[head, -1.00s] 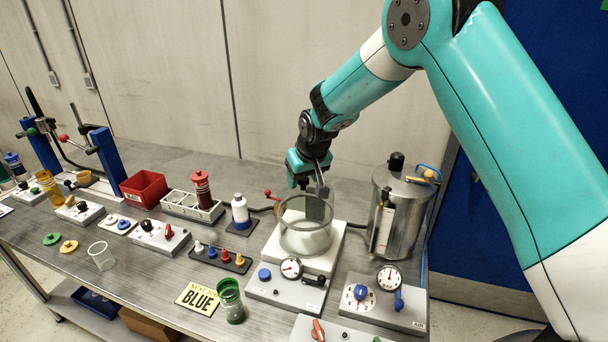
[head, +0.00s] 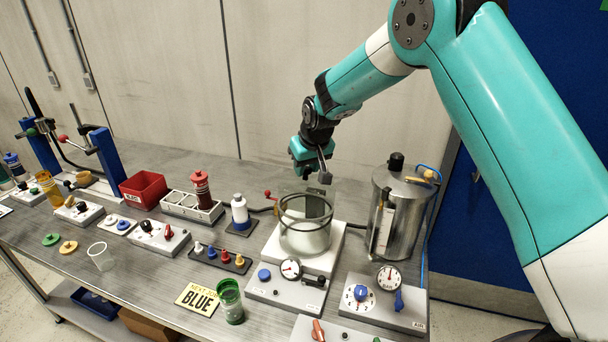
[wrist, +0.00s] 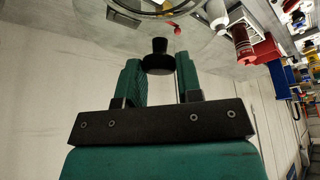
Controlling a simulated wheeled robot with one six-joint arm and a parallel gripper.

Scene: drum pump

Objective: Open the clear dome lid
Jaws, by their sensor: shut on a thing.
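The clear dome lid is see-through and hard to make out in the head view. In the wrist view its black knob (wrist: 159,46) sits between the two green fingers of my gripper (wrist: 160,68), with faint clear curves beyond it. In the head view my gripper (head: 322,176) is above the round glass chamber (head: 305,235), shut on the knob. The chamber has a dark rim and stands on a white base (head: 270,252). I cannot tell exactly how far the lid is tilted.
A steel tank (head: 398,215) stands close on the right. A gauge panel (head: 288,287) and another gauge box (head: 382,304) are in front.

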